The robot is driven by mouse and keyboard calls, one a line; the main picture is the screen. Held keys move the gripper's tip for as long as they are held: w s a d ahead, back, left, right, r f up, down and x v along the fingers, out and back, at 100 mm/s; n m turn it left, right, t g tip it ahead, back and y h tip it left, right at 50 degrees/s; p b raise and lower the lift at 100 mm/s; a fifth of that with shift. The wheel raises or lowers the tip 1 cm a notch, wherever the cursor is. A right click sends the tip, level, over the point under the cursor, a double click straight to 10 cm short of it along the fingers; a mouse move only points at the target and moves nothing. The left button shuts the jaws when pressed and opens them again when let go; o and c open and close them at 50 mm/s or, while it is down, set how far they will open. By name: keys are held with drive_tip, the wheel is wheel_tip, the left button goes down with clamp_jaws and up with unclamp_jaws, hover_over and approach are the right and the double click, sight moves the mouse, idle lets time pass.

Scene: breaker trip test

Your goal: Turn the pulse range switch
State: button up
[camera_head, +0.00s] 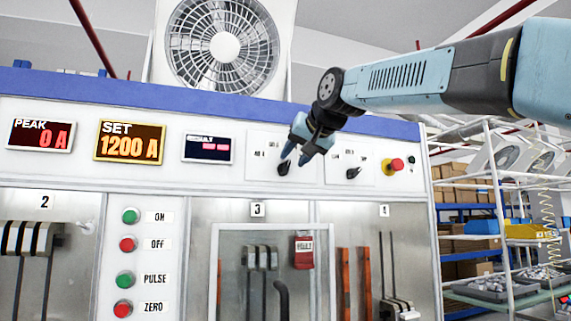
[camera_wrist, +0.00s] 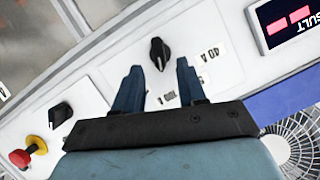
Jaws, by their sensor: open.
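A black rotary knob (camera_head: 284,168) sits on the white upper panel, right of the RESULT display. It also shows in the wrist view (camera_wrist: 158,53), with small range-like labels beside it, one seeming to read 40 A; I take it as the pulse range switch. My gripper (camera_head: 294,160) is open in front of this knob. In the wrist view the two blue fingers (camera_wrist: 159,68) are spread, with the knob centred just beyond their tips. Nothing is between the fingers, and contact with the knob cannot be told.
A second black knob (camera_head: 353,173) and a red emergency button (camera_head: 397,164) on yellow sit to the right. The SET display (camera_head: 129,142) reads 1200 A; the PEAK display (camera_head: 40,135) reads 0 A. Green and red buttons (camera_head: 126,245) are lower left. A fan (camera_head: 222,47) stands above.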

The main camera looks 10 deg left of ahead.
sight(288, 164)
drive_tip(key=shift+x, duration=2)
clamp_jaws()
drive_tip(key=shift+a, duration=0.2)
drive_tip(key=shift+d, duration=0.1)
